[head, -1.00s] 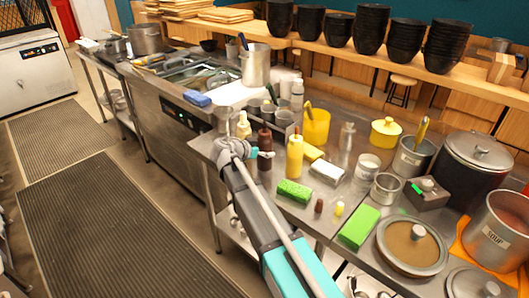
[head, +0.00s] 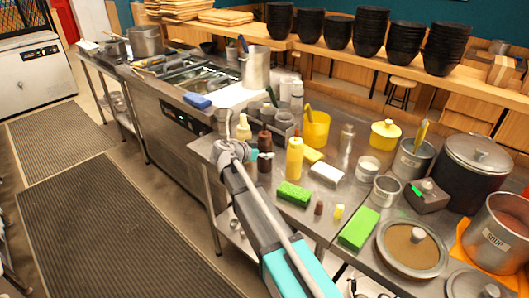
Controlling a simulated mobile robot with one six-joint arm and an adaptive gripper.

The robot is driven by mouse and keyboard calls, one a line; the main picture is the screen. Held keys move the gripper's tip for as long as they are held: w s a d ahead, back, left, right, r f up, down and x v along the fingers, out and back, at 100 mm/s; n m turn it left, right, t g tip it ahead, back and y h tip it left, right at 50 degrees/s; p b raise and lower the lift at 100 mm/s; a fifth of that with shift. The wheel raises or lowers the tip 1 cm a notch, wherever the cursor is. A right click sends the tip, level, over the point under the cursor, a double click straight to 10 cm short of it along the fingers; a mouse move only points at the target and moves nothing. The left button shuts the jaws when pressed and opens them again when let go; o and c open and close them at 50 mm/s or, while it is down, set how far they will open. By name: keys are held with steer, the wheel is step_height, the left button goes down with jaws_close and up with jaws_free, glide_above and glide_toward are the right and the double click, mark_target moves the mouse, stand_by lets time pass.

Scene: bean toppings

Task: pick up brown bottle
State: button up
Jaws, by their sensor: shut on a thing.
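The brown bottle (head: 265,139) stands upright near the left front part of the steel counter, between a pale yellow bottle (head: 243,128) and a yellow bottle (head: 294,160). My gripper (head: 262,155) is at the brown bottle's middle, shut on it, with its teal fingertips at the bottle's sides. My wrist and arm come in from the lower right and hide part of the counter edge. I cannot tell whether the bottle's base touches the counter.
A green sponge (head: 294,194), a small brown item (head: 319,208) and a white block (head: 326,173) lie to the right. A yellow container (head: 316,130) and metal cups stand behind. Pots (head: 474,172) crowd the right side. The floor mat (head: 120,235) at left is clear.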

mark_target(265, 144)
steer(key=shift+r+p, duration=1.45)
steer(key=shift+r, duration=0.1)
steer(key=s+a+r+p, duration=0.1)
steer(key=r+p, duration=0.1)
steer(key=s+a+r+p, duration=0.1)
steer(key=s+r+p, duration=0.1)
steer(key=s+a+r+p, duration=0.1)
steer(key=r+p, duration=0.1)
steer(key=shift+s+a+r+p, duration=0.15)
steer(key=shift+r+p, duration=0.15)
steer(key=shift+r, duration=0.05)
steer(key=s+p+v, duration=0.1)
steer(key=p+v, duration=0.2)
steer(key=v, duration=0.6)
steer(key=shift+d+f, duration=0.2)
steer(key=shift+d, duration=0.1)
steer(key=shift+o, duration=0.6)
steer(key=shift+s, duration=0.1)
